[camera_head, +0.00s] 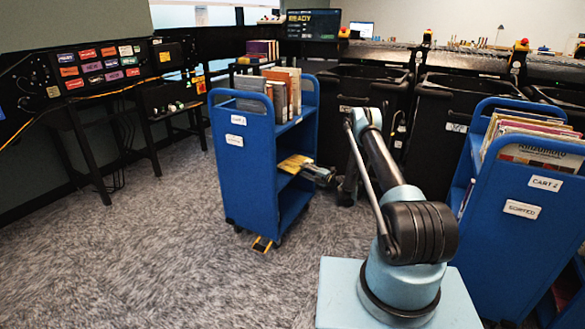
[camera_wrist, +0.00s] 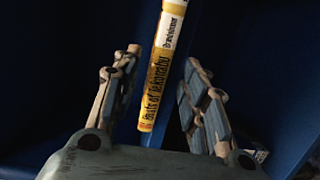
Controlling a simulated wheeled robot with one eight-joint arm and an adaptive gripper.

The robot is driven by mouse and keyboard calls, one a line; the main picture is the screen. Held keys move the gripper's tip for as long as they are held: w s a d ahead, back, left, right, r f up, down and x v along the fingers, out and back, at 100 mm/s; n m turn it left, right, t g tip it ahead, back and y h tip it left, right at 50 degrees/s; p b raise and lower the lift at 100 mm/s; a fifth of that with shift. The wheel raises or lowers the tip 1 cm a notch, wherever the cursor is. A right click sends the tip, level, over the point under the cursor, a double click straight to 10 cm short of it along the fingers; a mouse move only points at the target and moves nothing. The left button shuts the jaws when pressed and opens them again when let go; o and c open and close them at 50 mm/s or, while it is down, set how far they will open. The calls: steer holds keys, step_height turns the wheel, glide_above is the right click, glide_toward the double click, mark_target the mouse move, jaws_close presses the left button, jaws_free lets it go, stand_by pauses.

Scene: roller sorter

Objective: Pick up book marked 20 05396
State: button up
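A yellow book (camera_wrist: 160,75) shows its spine in the wrist view, tilted slightly, with dark title lettering. Small print at its lower end is too small to read, and I cannot see the mark 20 05396. My gripper (camera_wrist: 162,58) is open, with one finger on each side of the spine and gaps between. In the head view, a yellow book (camera_head: 294,163) lies on the middle shelf of the blue cart (camera_head: 238,170), its end sticking out. My gripper (camera_head: 319,174) is at that shelf's open side.
A second blue cart (camera_head: 525,220), labelled CART 2, stands at the right with books on top. Black bins (camera_head: 455,120) line the back. Carpet (camera_head: 130,250) is clear at the left.

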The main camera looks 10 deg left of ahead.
steer(key=shift+w+a, duration=0.2)
steer(key=shift+a, duration=0.05)
jaws_close()
steer(key=shift+r, duration=0.15)
